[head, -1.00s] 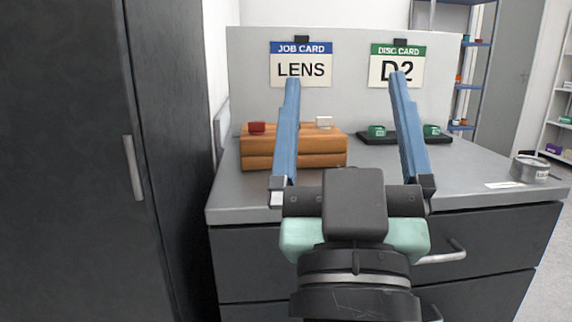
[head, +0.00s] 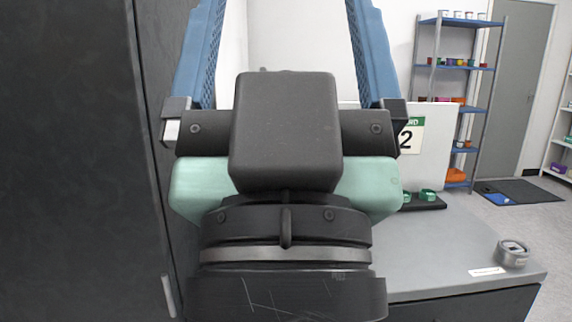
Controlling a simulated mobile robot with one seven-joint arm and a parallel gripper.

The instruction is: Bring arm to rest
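My gripper (head: 285,50) fills the middle of the head view, raised in front of the bench and close to the camera. Its two blue fingers stand wide apart and point up, and their tips run out of the top of the picture. Nothing shows between the visible parts of the fingers. The gripper and wrist hide most of the bench's left side, including the place of the LENS card and the orange-brown box. Part of the green-headed disc card (head: 411,136) shows to the right of the gripper.
The grey bench top (head: 440,245) has free room at the right, with a round grey tin (head: 512,254) and a white label (head: 487,271). A black tray with green pieces (head: 427,195) sits behind. A dark cabinet (head: 70,160) stands close at left. Shelves (head: 455,70) stand behind.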

